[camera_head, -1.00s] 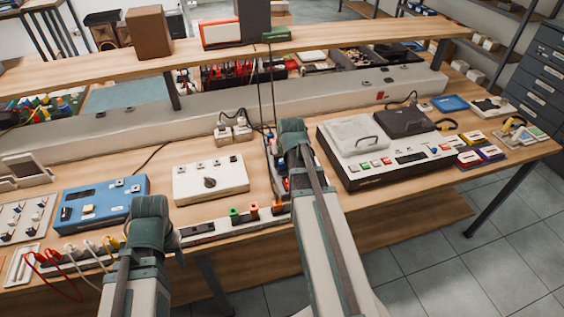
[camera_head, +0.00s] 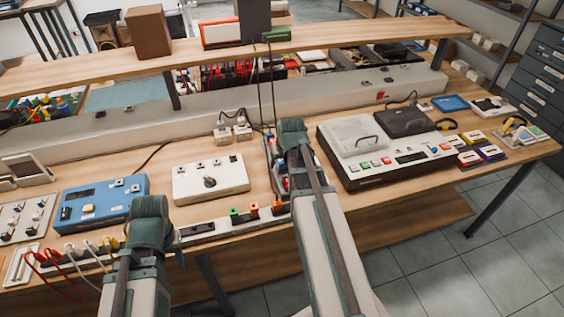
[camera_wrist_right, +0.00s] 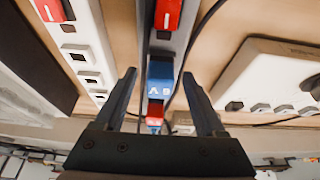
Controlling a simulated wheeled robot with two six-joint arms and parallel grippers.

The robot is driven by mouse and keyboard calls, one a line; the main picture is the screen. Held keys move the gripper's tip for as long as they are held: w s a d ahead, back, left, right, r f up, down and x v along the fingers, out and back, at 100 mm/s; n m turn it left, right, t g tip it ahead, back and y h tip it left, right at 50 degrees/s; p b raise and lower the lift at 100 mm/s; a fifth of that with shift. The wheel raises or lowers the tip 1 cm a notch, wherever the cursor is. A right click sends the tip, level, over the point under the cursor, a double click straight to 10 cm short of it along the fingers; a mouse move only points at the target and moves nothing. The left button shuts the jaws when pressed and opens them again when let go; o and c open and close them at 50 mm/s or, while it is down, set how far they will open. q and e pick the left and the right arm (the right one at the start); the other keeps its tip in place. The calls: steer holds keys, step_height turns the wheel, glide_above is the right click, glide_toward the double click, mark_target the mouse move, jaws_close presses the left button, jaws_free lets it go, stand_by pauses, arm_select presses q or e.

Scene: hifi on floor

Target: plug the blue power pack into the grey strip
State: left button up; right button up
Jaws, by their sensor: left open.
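A small blue block with white lettering (camera_wrist_right: 160,78), which looks like the power pack, lies between the fingers of my right gripper (camera_wrist_right: 159,80) in the right wrist view. The fingers are open, with a gap on each side of it. It is in line with a grey strip (camera_wrist_right: 159,42) bearing a red plug; whether it is seated in a socket I cannot tell. In the head view my right gripper's fingers are hidden behind its wrist (camera_head: 292,135). My left gripper (camera_head: 176,240) is open low at the table's front edge, its fingers mostly hidden.
A pale strip with square sockets (camera_wrist_right: 88,58) runs beside the grey strip. A white box with a black knob (camera_head: 210,180) and a blue box (camera_head: 100,200) stand to the left. A large white device (camera_head: 385,150) stands to the right. Two dark cables (camera_head: 257,95) hang behind the right gripper.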

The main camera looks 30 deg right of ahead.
steer(key=shift+r, duration=0.15)
steer(key=p+v, duration=1.3)
steer(key=shift+s+r, duration=0.2)
steer(key=shift+s, duration=0.05)
steer(key=shift+r, duration=0.1)
step_height(320, 180, up, 6)
steer(key=p, duration=0.5)
steer(key=shift+p, duration=0.4)
steer(key=s+a+f+n+g+b, duration=0.1)
steer(key=s+a+f+n+b, duration=0.1)
steer(key=a, duration=0.7)
steer(key=s+a+f+n+g+b, duration=0.2)
steer(key=s+a+f+b, duration=0.1)
steer(key=a, duration=0.7)
steer(key=s+a+f+n+g+b, duration=0.1)
steer(key=s+a+f, duration=0.3)
steer(key=a, duration=0.6)
steer(key=shift+s+n+g+b, duration=0.3)
steer(key=shift+s+n+b, duration=0.4)
steer(key=shift+s, duration=0.35)
